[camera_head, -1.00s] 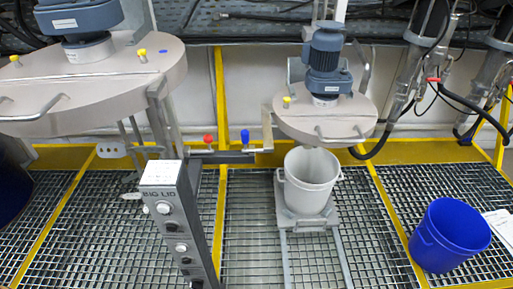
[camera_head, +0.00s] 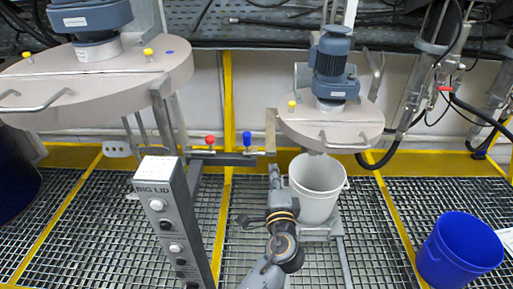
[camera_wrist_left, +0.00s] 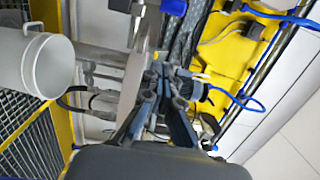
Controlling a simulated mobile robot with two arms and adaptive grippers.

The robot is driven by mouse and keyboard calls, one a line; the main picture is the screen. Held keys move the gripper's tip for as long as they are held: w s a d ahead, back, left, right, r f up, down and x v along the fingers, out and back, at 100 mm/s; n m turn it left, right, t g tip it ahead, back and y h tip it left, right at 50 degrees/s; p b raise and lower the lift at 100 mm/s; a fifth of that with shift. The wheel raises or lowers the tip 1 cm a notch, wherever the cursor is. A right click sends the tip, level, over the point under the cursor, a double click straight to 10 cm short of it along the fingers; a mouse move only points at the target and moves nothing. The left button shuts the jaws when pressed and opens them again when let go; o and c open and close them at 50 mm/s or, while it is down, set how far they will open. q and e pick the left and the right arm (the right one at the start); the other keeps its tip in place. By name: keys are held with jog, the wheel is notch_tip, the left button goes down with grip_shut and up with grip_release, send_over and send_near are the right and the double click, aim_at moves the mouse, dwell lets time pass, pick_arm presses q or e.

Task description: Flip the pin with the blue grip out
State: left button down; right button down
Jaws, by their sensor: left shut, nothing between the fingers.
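The pin with the blue grip (camera_head: 246,138) stands upright on a grey horizontal bar between the two machines in the head view. A pin with a red grip (camera_head: 209,140) stands to its left on the same bar. My left gripper (camera_head: 274,171) points up from the lower middle, to the right of and below the blue grip, apart from it. It is shut and empty. Its fingers (camera_wrist_left: 163,78) also show in the left wrist view. My right gripper is not in view.
A white bucket (camera_head: 318,200) stands just right of my left gripper, under the small lid (camera_head: 338,125) with its motor. The large lid (camera_head: 100,88) is at left, above the BIG LID control post (camera_head: 172,215). A blue bucket (camera_head: 455,250) stands on the grating at right.

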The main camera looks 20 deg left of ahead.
aim_at(269, 147)
pick_arm(q)
jog(key=p+x, duration=0.1)
jog(key=x, duration=0.9)
jog(key=shift+w+a, duration=0.2)
jog(key=a, duration=0.1)
jog(key=s+a+p, duration=0.1)
jog(key=a, duration=0.1)
jog(key=shift+a+p, duration=0.25)
jog(key=shift+p, duration=0.05)
